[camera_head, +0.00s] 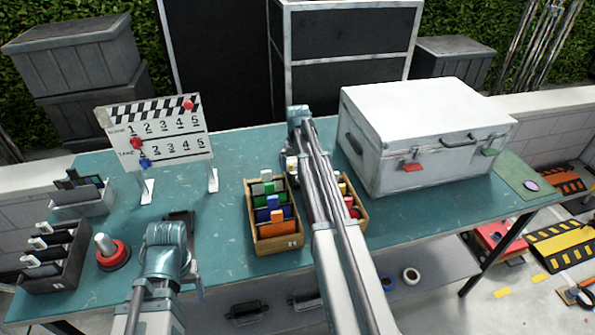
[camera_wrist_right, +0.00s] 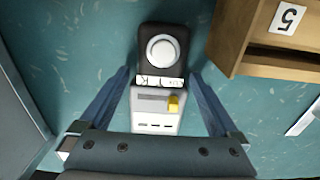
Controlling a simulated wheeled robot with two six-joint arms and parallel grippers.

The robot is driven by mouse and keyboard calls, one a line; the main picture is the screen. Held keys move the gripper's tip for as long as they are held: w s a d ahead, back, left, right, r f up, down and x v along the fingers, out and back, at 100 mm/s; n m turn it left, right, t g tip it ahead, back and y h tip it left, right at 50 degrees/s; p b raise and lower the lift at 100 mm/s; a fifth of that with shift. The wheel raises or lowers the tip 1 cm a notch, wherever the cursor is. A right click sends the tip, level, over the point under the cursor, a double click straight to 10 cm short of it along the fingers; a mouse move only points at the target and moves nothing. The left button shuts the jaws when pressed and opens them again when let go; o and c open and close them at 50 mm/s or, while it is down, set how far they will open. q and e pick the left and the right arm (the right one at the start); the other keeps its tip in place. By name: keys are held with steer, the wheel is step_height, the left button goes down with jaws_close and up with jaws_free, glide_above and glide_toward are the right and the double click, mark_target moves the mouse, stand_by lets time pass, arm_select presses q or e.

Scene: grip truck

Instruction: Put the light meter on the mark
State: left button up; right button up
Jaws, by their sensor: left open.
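In the right wrist view the light meter (camera_wrist_right: 156,85), a black and pale grey block with a round white dome and a yellow button, lies on the teal table. The two fingers of my right gripper (camera_wrist_right: 160,82) stand on either side of it, with small gaps, so the gripper looks open around it. In the head view my right arm covers most of this spot. My left gripper (camera_head: 182,222) is open and empty over the table's left part. A green mat (camera_head: 510,172) with a purple disc (camera_head: 531,186) lies at the table's right end; I cannot tell whether this is the mark.
A wooden crate (camera_head: 279,243) of coloured items stands beside my right arm; a numbered box (camera_wrist_right: 262,62) is close to the right gripper. A white case (camera_head: 420,110) fills the back right. A clapperboard (camera_head: 155,130) and a red-based knob (camera_head: 113,258) stand left.

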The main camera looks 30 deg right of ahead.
step_height(320, 180, up, 12)
steer(key=p, duration=1.2)
steer(key=shift+r, duration=0.2)
steer(key=shift+c, duration=0.4)
steer(key=s+t, duration=0.1)
steer(key=s, duration=0.1)
steer(key=s+a+t, duration=0.1)
steer(key=s, duration=0.1)
steer(key=s+t, duration=0.1)
steer(key=s, duration=0.1)
steer(key=shift+s+a+r+h, duration=0.1)
steer(key=shift+a+r+h, duration=0.05)
steer(key=shift+a+h, duration=0.2)
steer(key=shift+c, duration=0.8)
steer(key=shift+t, duration=0.6)
steer(key=b+x, duration=1.3)
steer(key=shift+d, duration=0.3)
